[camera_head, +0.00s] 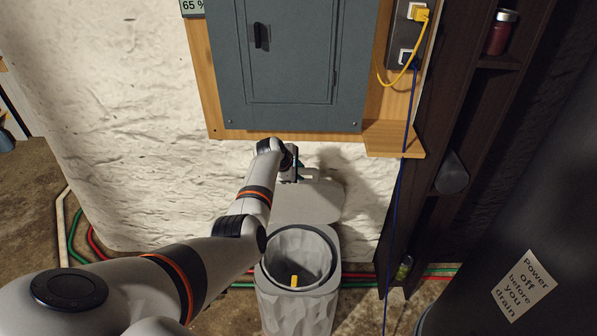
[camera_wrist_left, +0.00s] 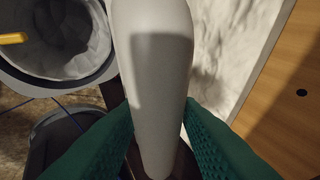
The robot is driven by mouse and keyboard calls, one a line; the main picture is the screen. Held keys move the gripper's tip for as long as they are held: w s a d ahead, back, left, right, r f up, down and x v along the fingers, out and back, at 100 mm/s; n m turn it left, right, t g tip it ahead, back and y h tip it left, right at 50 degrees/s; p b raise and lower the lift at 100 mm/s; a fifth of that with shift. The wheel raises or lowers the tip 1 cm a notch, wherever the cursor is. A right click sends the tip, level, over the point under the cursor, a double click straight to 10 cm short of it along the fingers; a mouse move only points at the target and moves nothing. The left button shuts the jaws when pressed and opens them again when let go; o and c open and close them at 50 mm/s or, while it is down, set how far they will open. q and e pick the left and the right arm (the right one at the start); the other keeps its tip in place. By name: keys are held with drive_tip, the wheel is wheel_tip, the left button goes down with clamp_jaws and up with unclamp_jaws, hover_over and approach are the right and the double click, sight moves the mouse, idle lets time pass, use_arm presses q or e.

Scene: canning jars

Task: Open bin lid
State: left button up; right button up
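The light grey bin (camera_head: 295,300) stands on the floor below the wall panel. Its mouth is uncovered, and a yellow object (camera_head: 294,281) shows inside. The grey lid (camera_head: 310,203) is swung up and back behind the mouth. My left gripper (camera_head: 300,168) is at the lid's far upper edge, partly hidden by my wrist. In the left wrist view, its green fingers (camera_wrist_left: 160,130) are spread, with the pale lid (camera_wrist_left: 152,60) seen edge-on between them. Firm contact cannot be made out. The bin mouth (camera_wrist_left: 60,82) shows at upper left there. My right gripper is not seen.
A grey electrical panel (camera_head: 290,60) on a wooden board (camera_head: 202,70) hangs above the bin. A dark shelf (camera_head: 440,130) and a blue cable (camera_head: 401,190) are close at right. Coloured hoses (camera_head: 75,235) run along the floor by the white wall.

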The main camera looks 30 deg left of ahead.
use_arm(q)
drive_tip(key=shift+s+r, duration=0.25)
drive_tip(key=shift+r, duration=0.15)
drive_tip(key=p+v, duration=0.1)
drive_tip(key=v, duration=1)
drive_tip(key=shift+p, duration=0.3)
drive_tip(key=s+d+f+m+g+y, duration=0.1)
drive_tip(key=s+d+f+m, duration=0.3)
drive_tip(key=f, duration=0.7)
drive_tip(key=s+d+f+m+g, duration=0.2)
drive_tip(key=s+f+m, duration=0.2)
drive_tip(key=s+f, duration=0.45)
drive_tip(key=s+d+f+m+g+y, duration=0.1)
drive_tip(key=s+d+f+m, duration=0.25)
drive_tip(key=f, duration=0.95)
drive_tip(key=s+d+f+m+g, duration=0.1)
drive_tip(key=s+d+f+m, duration=0.2)
drive_tip(key=s, duration=1)
drive_tip(key=s+d+f+m+g, duration=0.1)
drive_tip(key=s+d+f+m, duration=0.3)
drive_tip(key=s, duration=0.9)
drive_tip(key=s+d+f+m+h, duration=0.1)
drive_tip(key=s+d+f+m, duration=0.3)
drive_tip(key=s+f+m, duration=0.3)
drive_tip(key=s+f, duration=0.3)
drive_tip(key=s, duration=0.3)
drive_tip(key=shift+d+g, duration=0.15)
drive_tip(key=shift+g, duration=0.25)
